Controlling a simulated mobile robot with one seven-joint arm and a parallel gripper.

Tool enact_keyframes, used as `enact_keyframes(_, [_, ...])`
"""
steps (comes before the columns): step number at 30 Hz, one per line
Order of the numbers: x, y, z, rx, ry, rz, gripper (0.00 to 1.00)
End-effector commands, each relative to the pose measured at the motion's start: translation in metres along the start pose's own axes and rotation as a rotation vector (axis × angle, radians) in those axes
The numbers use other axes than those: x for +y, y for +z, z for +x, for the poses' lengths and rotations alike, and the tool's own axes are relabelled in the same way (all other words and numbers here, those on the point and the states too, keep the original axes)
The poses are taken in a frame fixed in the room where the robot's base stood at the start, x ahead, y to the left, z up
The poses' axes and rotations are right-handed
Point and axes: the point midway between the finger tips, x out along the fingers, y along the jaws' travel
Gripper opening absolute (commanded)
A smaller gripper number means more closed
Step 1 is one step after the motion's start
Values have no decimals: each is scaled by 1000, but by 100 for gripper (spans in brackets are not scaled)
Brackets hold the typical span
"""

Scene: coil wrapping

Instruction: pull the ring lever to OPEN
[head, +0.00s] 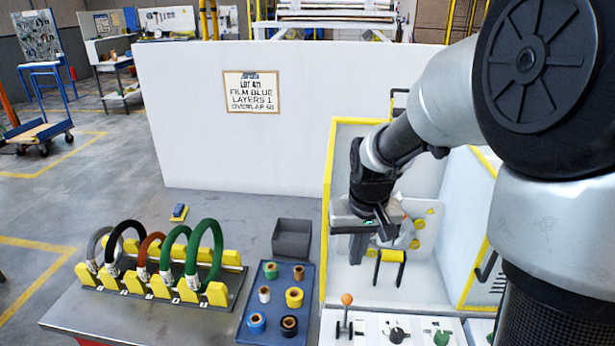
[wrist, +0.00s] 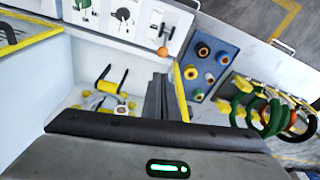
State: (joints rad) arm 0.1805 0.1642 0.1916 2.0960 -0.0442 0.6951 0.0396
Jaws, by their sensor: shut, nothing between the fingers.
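A lever with an orange ball knob (head: 346,299) stands on the white control panel (head: 368,332) at the front; its shaft looks about upright in the head view. The same knob shows in the wrist view (wrist: 162,51), near the panel edge. The panel's lettering is too small to read. My gripper (head: 358,248) is shut and empty, above and behind the knob, inside the yellow-edged machine bay, apart from the lever. Its dark fingers (wrist: 156,96) point towards the panel side in the wrist view. The winding ring itself is partly hidden behind my gripper.
A black knob (head: 397,335) and a green button (head: 441,338) sit beside the lever. A yellow-black roller (head: 390,256) stands in the bay. A blue tray (head: 254,321) with film rolls, a grey bin (head: 291,238) and a rack of coils (head: 215,293) lie to the left.

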Motion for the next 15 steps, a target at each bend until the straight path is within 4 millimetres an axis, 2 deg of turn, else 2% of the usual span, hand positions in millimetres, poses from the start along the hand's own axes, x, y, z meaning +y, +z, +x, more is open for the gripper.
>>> enact_keyframes(1, [0, -4, 17, -17, -9, 4, 0])
enact_keyframes(6, [-2, -11, 44, -42, -28, 9, 0])
enact_keyframes(15, [-2, -13, 50, -46, -32, 10, 0])
